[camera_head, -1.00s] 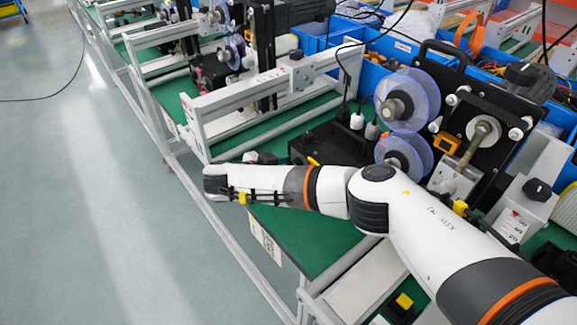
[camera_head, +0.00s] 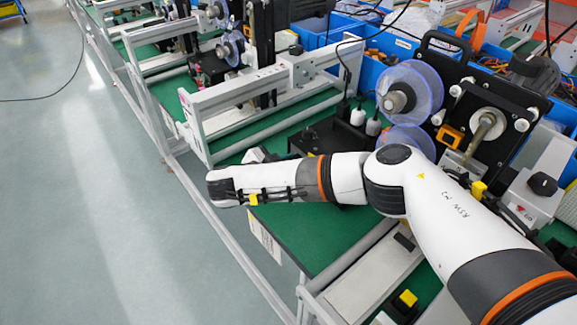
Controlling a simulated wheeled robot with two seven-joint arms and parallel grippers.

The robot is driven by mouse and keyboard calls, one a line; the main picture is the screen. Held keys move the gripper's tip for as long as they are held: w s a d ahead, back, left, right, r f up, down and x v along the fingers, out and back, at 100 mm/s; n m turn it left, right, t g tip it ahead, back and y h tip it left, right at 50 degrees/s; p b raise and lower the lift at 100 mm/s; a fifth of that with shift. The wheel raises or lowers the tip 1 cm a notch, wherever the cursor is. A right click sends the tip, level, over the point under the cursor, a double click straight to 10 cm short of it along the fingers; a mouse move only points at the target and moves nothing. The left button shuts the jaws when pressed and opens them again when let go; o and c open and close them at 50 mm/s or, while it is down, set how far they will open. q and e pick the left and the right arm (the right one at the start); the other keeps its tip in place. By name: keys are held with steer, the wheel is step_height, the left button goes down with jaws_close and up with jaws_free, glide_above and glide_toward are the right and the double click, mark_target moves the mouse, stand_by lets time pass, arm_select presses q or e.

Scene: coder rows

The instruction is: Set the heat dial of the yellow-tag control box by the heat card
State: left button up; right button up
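My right arm reaches in from the right across the bench, and its white wrist end (camera_head: 222,187) hangs over the bench's left edge. No fingers of my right gripper can be made out, and my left gripper is out of the picture. A light grey control box (camera_head: 520,206) with a black dial (camera_head: 541,184) stands at the right, partly behind my arm. I see red marks on its face but no yellow tag. A small pale and dark object (camera_head: 258,155) shows just behind my wrist, too small to tell. I cannot make out a heat card.
A machine with clear blue reels (camera_head: 412,92) stands on the green bench (camera_head: 312,232), with a black box (camera_head: 325,138) beside it. A yellow button (camera_head: 407,299) is at the front. Blue bins (camera_head: 320,35) line the back. Open floor (camera_head: 95,210) lies left.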

steer(key=shift+s+d+f+m+t+y+b, duration=0.1)
steer(key=shift+m+t+y+b, duration=0.2)
steer(key=shift+m+t+b, duration=0.7)
steer(key=shift+b, duration=0.3)
steer(key=o, duration=1)
steer(key=shift+s+a+r, duration=0.2)
steer(key=shift+s+a, duration=0.1)
steer(key=shift+a, duration=0.1)
steer(key=v, duration=1.1)
steer(key=shift+r+p, duration=0.15)
steer(key=shift+p, duration=0.25)
